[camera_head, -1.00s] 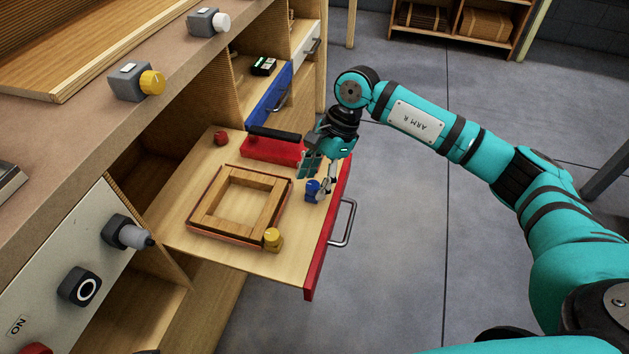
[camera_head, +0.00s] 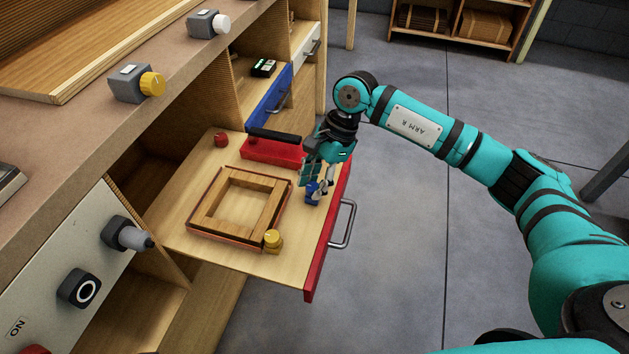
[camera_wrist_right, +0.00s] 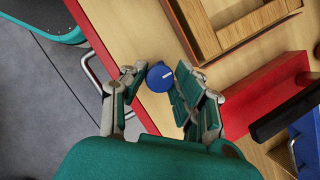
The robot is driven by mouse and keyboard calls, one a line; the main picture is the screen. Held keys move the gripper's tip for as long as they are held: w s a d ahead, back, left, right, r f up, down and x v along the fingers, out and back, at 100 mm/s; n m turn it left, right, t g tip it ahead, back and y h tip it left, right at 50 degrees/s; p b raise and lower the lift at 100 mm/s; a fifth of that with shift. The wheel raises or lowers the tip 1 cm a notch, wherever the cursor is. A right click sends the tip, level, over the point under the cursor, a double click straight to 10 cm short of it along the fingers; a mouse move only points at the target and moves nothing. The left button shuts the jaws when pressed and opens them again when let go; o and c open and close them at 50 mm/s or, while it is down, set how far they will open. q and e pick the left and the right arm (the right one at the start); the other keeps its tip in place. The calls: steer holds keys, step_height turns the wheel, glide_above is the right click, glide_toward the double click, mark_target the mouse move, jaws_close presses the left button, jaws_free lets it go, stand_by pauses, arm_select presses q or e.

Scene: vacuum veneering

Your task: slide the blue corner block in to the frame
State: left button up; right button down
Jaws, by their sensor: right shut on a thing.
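The blue corner block (camera_head: 312,191) is on the pulled-out drawer board, right of the frame and apart from it. The wooden frame (camera_head: 208,206) lies flat, with a thin reddish band around its outside. My right gripper (camera_head: 319,187) reaches down from above and is shut on the blue block. In the right wrist view the block's round blue top with a pale line (camera_wrist_right: 159,77) shows between the two fingers (camera_wrist_right: 158,88). Whether the block touches the board is hidden. My left gripper is not in view.
A yellow block (camera_head: 272,239) stands at the frame's near right corner. A red knob-like piece (camera_head: 221,139) stands behind the frame. A red piece with a black bar (camera_head: 270,151) lies near the back right. The drawer's red front (camera_head: 312,275) edges the board. Bare board separates block and frame.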

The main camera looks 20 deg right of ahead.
mark_target(298, 195)
steer(key=w+a, duration=0.1)
steer(key=a+b, duration=0.1)
steer(key=shift+w+a, duration=0.6)
steer(key=shift+a, duration=0.05)
steer(key=c, duration=1)
jaws_free()
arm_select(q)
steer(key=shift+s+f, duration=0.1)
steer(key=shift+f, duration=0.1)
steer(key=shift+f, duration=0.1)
arm_select(e)
steer(key=shift+r, duration=0.1)
steer(key=v, duration=1.1)
steer(key=shift+d+r, duration=0.25)
steer(key=shift+r, duration=0.1)
